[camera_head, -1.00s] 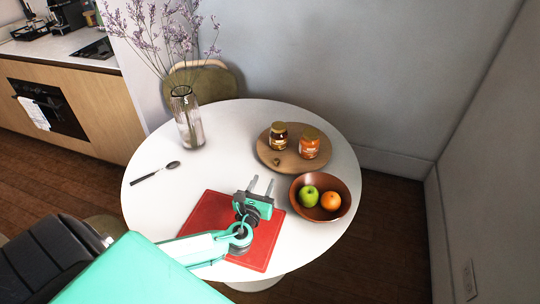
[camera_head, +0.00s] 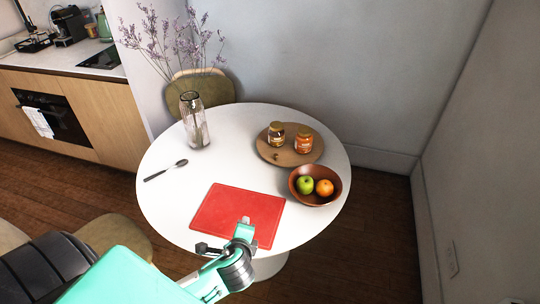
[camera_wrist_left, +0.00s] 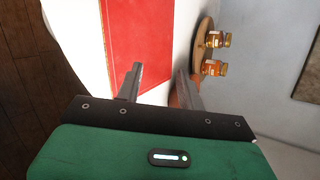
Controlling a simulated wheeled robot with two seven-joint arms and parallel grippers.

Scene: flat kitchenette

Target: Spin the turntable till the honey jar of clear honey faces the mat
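The round wooden turntable (camera_head: 290,157) stands at the far right of the white table, with a small knob (camera_head: 276,156) on its near left side. Two gold-lidded jars stand on it: an amber jar with a pale label (camera_head: 277,135) at the left and an orange jar (camera_head: 303,144) at the right. I cannot tell for sure which holds clear honey. The red mat (camera_head: 225,212) lies flat at the near side. My left gripper (camera_head: 243,221) is over the mat's near edge, apart from the turntable. In the left wrist view its fingers (camera_wrist_left: 160,75) are spread and empty. My right gripper is out of view.
A brown bowl (camera_head: 335,199) with a green apple (camera_head: 305,185) and an orange (camera_head: 324,188) stands between turntable and near right edge. The table's middle is clear.

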